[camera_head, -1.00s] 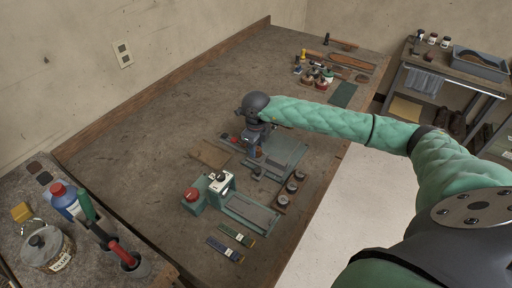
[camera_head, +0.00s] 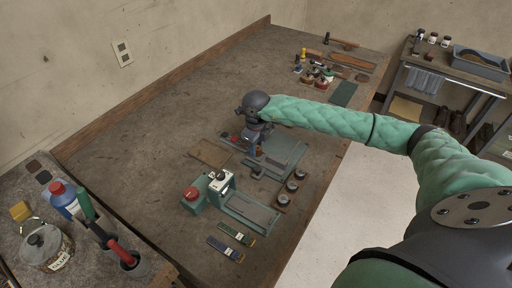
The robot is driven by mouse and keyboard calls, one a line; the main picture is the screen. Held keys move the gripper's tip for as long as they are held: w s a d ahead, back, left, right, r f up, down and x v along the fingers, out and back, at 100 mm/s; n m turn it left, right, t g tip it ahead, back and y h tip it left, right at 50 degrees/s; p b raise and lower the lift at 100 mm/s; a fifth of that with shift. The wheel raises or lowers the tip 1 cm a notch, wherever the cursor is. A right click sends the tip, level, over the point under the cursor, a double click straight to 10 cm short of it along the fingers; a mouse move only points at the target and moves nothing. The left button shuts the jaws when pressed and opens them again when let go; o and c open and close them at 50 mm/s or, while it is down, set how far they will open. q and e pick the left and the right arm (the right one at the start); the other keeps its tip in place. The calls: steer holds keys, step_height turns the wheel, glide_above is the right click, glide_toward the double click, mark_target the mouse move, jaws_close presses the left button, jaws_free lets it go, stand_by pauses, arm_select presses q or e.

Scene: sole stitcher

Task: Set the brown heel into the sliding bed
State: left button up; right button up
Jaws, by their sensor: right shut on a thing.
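My right gripper (camera_head: 251,150) points down over the grey-green plate (camera_head: 285,153) in the middle of the bench. It is shut on a small brownish piece (camera_head: 259,152), seemingly the brown heel, mostly hidden by the fingers and wrist. I cannot tell whether the piece touches the plate. Nearer stands a green machine with a white head (camera_head: 220,183), a red knob (camera_head: 191,193) and a long grey bed (camera_head: 252,209). My left gripper is not in view.
A brown flat piece (camera_head: 211,153) lies to the left. Two labelled strips (camera_head: 237,235) lie in front. Bottles and tools crowd the far end.

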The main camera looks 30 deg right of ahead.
steer(key=shift+b, duration=0.5)
stand_by(0.9)
steer(key=shift+f+b, duration=0.4)
steer(key=shift+f, duration=0.05)
steer(key=o, duration=0.7)
steer(key=shift+r+p, duration=1.35)
steer(key=shift+r, duration=4.15)
